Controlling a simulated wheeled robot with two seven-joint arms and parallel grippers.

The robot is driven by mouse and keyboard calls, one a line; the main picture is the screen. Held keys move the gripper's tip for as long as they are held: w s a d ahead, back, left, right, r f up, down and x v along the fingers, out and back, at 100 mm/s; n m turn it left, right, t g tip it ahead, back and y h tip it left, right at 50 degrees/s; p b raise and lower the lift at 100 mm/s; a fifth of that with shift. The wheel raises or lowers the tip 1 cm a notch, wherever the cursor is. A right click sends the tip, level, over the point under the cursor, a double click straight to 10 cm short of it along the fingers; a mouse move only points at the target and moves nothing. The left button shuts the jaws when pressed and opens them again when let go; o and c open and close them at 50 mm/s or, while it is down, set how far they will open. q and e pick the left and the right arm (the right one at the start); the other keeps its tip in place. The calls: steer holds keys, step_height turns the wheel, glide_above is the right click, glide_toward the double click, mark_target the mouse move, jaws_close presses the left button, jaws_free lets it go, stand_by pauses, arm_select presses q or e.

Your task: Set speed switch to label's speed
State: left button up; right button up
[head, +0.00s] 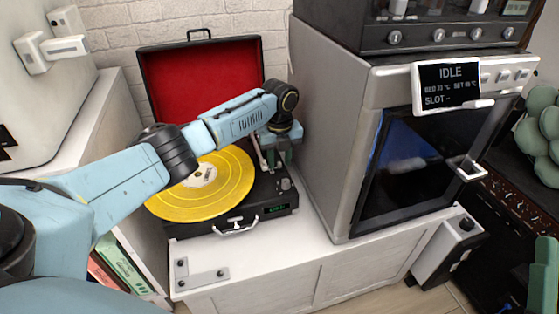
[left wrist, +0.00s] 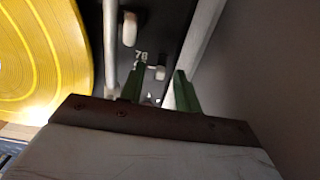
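The record player (head: 240,222) stands open on the white cabinet, its red-lined lid (head: 205,80) raised at the back. A yellow record (head: 180,205) with a pale centre label (head: 200,175) lies on it; the label's print is too small to read. My left gripper (head: 272,158) points down over the player's right side, beside the tonearm. In the left wrist view, its two green fingers (left wrist: 160,90) are apart, near a small pale knob (left wrist: 160,73) and a printed number that looks like 78. The switch's setting cannot be made out. A green piece at the lower right, likely my right gripper (head: 543,275), is cut off.
A grey machine (head: 335,130) with an IDLE screen (head: 450,85) stands close right of the player. A metal plate (head: 202,275) lies at the cabinet's front left. The white wall unit (head: 60,80) is at the left. The player's front handle (head: 235,227) sticks out.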

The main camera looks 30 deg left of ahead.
arm_select(q)
jaws_close()
stand_by(0.4)
steer(key=shift+s+d+p, duration=0.25)
steer(key=shift+d+p, duration=0.05)
steer(key=shift+p, duration=0.85)
steer(key=shift+s+d+p, duration=0.2)
steer(key=shift+d+p, duration=0.05)
steer(key=shift+p, duration=0.45)
steer(key=shift+d+f, duration=0.1)
steer(key=shift+f, duration=0.05)
arm_select(e)
step_height(320, 180, down, 11)
steer(key=w+d+g+h, duration=0.1)
steer(key=w+g+h, duration=0.1)
steer(key=g, duration=0.6)
steer(key=shift+w+h, duration=0.2)
steer(key=shift+h, duration=0.2)
arm_select(q)
steer(key=shift+s, duration=0.1)
arm_select(e)
steer(key=shift+r, duration=0.1)
arm_select(q)
steer(key=shift+c, duration=0.3)
jaws_free()
steer(key=shift+o, duration=0.3)
